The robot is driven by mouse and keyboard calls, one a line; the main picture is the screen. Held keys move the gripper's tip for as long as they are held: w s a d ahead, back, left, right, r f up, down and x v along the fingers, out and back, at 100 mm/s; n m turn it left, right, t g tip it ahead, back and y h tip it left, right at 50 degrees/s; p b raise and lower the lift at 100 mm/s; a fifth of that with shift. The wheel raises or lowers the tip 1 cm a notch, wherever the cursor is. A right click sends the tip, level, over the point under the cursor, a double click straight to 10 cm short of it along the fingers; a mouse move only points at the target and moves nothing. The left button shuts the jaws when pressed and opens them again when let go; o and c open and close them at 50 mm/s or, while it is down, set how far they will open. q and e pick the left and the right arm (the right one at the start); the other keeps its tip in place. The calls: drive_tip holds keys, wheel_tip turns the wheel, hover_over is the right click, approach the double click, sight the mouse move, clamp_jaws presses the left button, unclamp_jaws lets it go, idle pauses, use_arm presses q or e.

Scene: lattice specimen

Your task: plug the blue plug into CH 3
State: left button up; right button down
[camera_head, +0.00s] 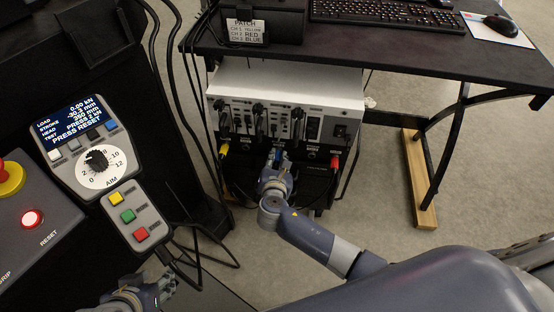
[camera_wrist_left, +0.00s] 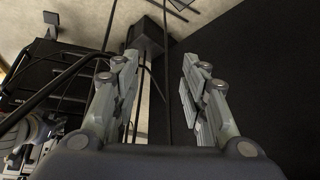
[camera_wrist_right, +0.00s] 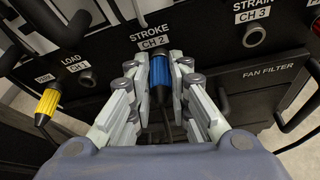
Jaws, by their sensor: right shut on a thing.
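My right gripper (camera_wrist_right: 160,85) is shut on the blue plug (camera_wrist_right: 160,78), which points at the panel just below the CH 2 label. The CH 2 socket is hidden behind the plug, so I cannot tell whether they touch. The CH 3 socket (camera_wrist_right: 255,36) is empty, up and to the right of the plug. In the head view my right gripper (camera_head: 278,165) is in front of the lower panel of the rack (camera_head: 352,95). My left gripper (camera_wrist_left: 160,95) is open and empty, away from the rack; it shows at the bottom of the head view.
A yellow plug (camera_wrist_right: 47,103) is at the panel's left, beside the empty CH 1 socket (camera_wrist_right: 87,78). A red plug (camera_head: 334,162) is at the right. Black handles and cables stand out around the panel. A patch card (camera_head: 246,32) lists CH 3 as blue. The desk (camera_head: 400,45) overhangs the rack.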

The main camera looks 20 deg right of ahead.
use_arm(q)
drive_tip(key=shift+s+a, duration=0.1)
drive_tip(key=shift+s, duration=0.1)
drive_tip(key=shift+s+f+g, duration=0.2)
drive_tip(key=shift+s+g, duration=0.1)
use_arm(e)
drive_tip(key=shift+s, duration=0.1)
use_arm(q)
drive_tip(key=shift+s, duration=0.15)
drive_tip(key=shift+s+a, duration=0.15)
use_arm(e)
drive_tip(key=shift+s+a, duration=0.1)
drive_tip(key=shift+s, duration=0.05)
idle(0.6)
use_arm(q)
drive_tip(key=shift+s+a+f+g, duration=0.1)
drive_tip(key=shift+s+a+g, duration=0.05)
drive_tip(key=shift+s+g, duration=0.25)
drive_tip(key=shift+s+f, duration=0.1)
drive_tip(key=shift+s, duration=0.15)
use_arm(e)
drive_tip(key=shift+s, duration=0.1)
